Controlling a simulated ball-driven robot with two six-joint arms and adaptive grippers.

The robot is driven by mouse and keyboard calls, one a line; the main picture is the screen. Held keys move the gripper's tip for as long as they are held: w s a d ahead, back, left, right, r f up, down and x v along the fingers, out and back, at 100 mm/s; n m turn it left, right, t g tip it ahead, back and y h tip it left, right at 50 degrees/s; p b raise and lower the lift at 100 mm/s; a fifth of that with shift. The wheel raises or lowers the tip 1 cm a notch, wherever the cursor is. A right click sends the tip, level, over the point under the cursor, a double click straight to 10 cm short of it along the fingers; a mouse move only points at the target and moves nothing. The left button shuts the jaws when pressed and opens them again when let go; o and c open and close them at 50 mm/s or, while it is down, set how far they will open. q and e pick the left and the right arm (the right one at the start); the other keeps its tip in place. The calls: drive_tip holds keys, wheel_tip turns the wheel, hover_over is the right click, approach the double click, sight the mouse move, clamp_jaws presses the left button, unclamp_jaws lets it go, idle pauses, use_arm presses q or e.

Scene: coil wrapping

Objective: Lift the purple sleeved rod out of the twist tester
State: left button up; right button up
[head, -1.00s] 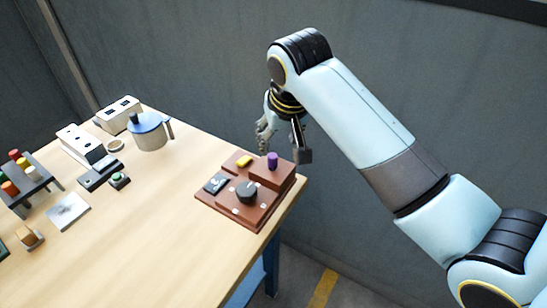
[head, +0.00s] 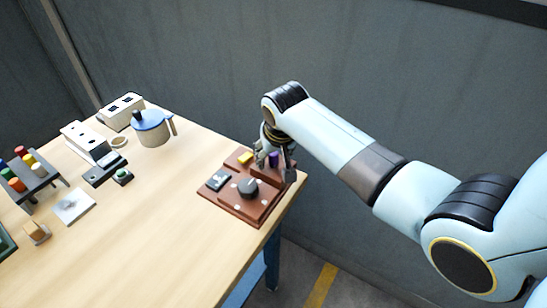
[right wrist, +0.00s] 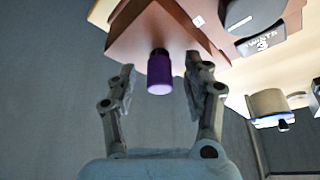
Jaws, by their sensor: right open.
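The purple sleeved rod (head: 273,159) stands upright in the raised block at the back right of the red-brown twist tester (head: 235,209). In the right wrist view the rod (right wrist: 160,73) sticks out of the tester's block (right wrist: 160,35). My right gripper (head: 274,172) is open, with its fingers on either side of the rod. In the right wrist view the open fingers (right wrist: 160,88) show a gap to the rod on both sides. My left gripper is not in view.
A blue-lidded pot (head: 151,130), white boxes (head: 121,112) and a rack of coloured rods (head: 38,180) stand farther left. The table's right edge is close to the tester.

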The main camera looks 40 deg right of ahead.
clamp_jaws()
drive_tip(key=shift+r, duration=0.1)
wheel_tip(320, 180, up, 10)
drive_tip(key=shift+f+b, duration=0.1)
drive_tip(key=shift+b, duration=0.55)
